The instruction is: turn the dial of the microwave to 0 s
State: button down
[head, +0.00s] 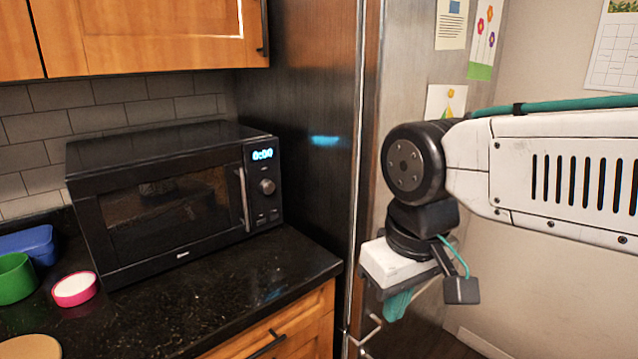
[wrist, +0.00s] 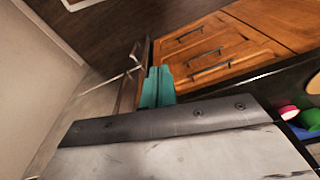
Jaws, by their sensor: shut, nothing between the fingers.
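The black microwave (head: 160,205) stands on the dark counter at the left in the head view, its door shut. Its round dial (head: 267,187) is on the control panel at its right side, below a lit blue display (head: 262,154) that appears to read 0:00. My gripper (head: 398,303) hangs in front of the fridge, to the right of the microwave and well apart from the dial. In the wrist view its teal fingers (wrist: 157,86) are together with nothing between them. The microwave does not show in the wrist view.
A green cup (head: 14,278), a blue container (head: 30,243) and a pink-and-white bowl (head: 75,289) stand at the counter's left. The counter (head: 245,285) before the microwave is clear. The steel fridge (head: 415,90) stands right of the counter. Wooden cabinets (head: 160,32) hang above.

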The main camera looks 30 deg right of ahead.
aim_at(266, 186)
jog(key=u, duration=0.05)
jog(key=k, duration=1)
jog(key=z, duration=1)
jog(key=i, duration=1.1)
jog(key=u, duration=0.35)
